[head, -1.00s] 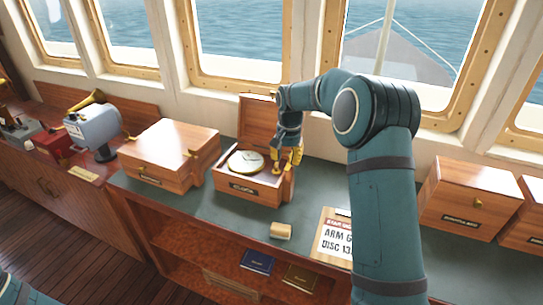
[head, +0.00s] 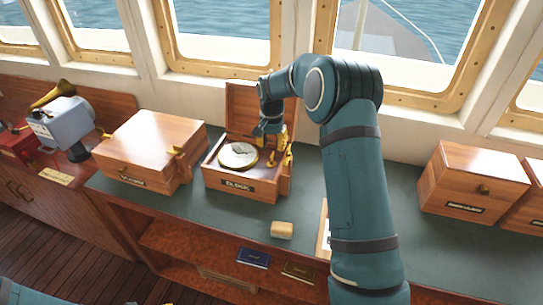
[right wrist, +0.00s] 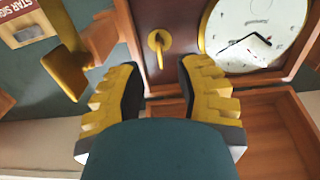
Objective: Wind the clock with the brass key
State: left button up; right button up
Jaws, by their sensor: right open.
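The clock is a round white dial with a brass rim (head: 238,155), lying face up in an open wooden box (head: 238,184) with its lid raised at the back. It also shows in the right wrist view (right wrist: 255,32). The brass key (right wrist: 158,45) has a ring-like head and sits in the box's dark compartment beside the clock. My right gripper (right wrist: 158,85) is open and empty, with the key ahead between its fingers and apart from them. In the head view my right gripper (head: 278,143) is over the box's right side, and the key is hard to make out.
A closed wooden box (head: 150,145) stands left of the clock box, and another (head: 472,180) stands far right. A sign (head: 323,232) is partly behind my right arm. Books lie on the shelf below.

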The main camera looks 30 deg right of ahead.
aim_at(272, 154)
notch_tip(272, 154, down, 5)
jog(key=shift+f, duration=0.1)
jog(key=shift+c, duration=0.4)
grip_shut()
